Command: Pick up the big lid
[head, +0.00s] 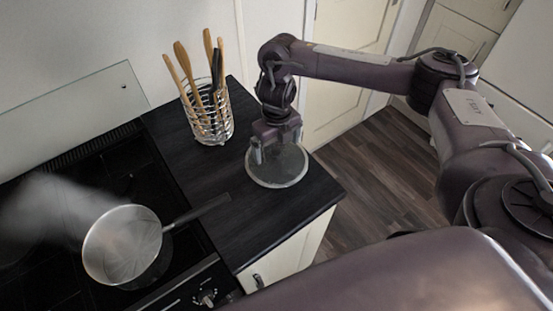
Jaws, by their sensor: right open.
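The big lid (278,178) is a round, glassy disc with a pale rim. It lies on the dark counter, near its right end. My right gripper (272,156) points down over the back part of the lid and hides its middle and any knob. The jaws are open, with a finger showing on each side. I cannot tell whether the fingers touch the lid. My left gripper does not show.
A steel saucepan (122,246) stands on the black hob, its handle reaching right over the counter (188,165). Steam rises at its left. A wire holder (208,125) with several wooden utensils stands behind and left of the lid. The wooden floor (385,180) at right is clear.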

